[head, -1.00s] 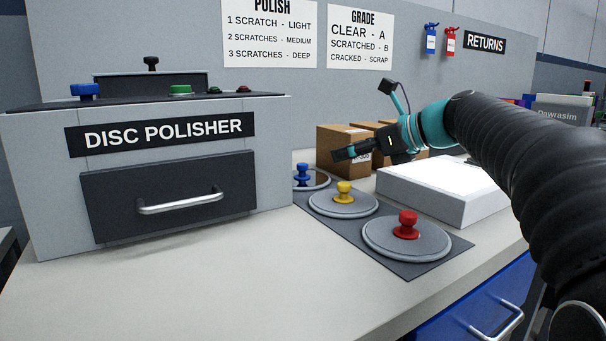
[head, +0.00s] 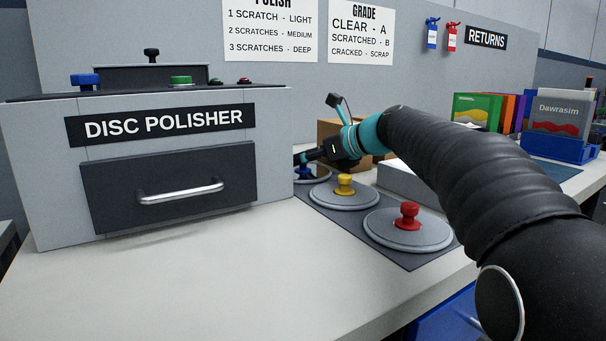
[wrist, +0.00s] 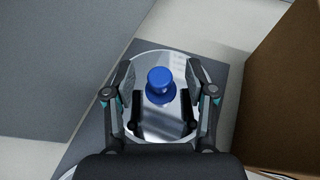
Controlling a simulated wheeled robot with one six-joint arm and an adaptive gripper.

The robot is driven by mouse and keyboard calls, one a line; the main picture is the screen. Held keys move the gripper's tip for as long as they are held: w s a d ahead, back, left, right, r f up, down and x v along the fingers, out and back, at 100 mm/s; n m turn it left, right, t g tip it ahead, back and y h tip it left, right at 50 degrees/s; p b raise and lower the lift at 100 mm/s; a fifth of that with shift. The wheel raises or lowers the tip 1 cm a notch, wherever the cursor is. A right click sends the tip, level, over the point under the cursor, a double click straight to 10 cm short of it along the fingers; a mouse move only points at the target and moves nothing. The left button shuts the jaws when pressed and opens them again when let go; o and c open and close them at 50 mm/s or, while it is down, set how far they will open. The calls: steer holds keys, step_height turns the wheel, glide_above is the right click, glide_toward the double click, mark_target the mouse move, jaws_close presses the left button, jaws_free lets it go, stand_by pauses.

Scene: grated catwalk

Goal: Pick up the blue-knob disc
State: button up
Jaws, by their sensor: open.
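The blue-knob disc is a shiny round disc with a blue knob on top. In the wrist view its blue knob (wrist: 160,84) stands between my open fingers, with the disc surface (wrist: 150,60) below. In the head view the disc (head: 310,179) lies at the far end of the dark mat, partly hidden by my gripper (head: 306,157). My gripper also shows in the wrist view (wrist: 160,85), open, with one finger on each side of the knob. I cannot tell whether the fingers touch anything.
On the dark mat (head: 330,215), the yellow-knob disc (head: 344,197) and red-knob disc (head: 408,232) lie nearer. The disc polisher (head: 170,180) stands close on the left. Cardboard boxes (head: 328,130) and a white block (head: 400,180) stand on the right. The front counter is clear.

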steer(key=shift+w+a+f, duration=0.2)
steer(key=shift+w+a, duration=0.05)
steer(key=shift+a, duration=0.15)
jaws_close()
steer(key=shift+r, duration=0.15)
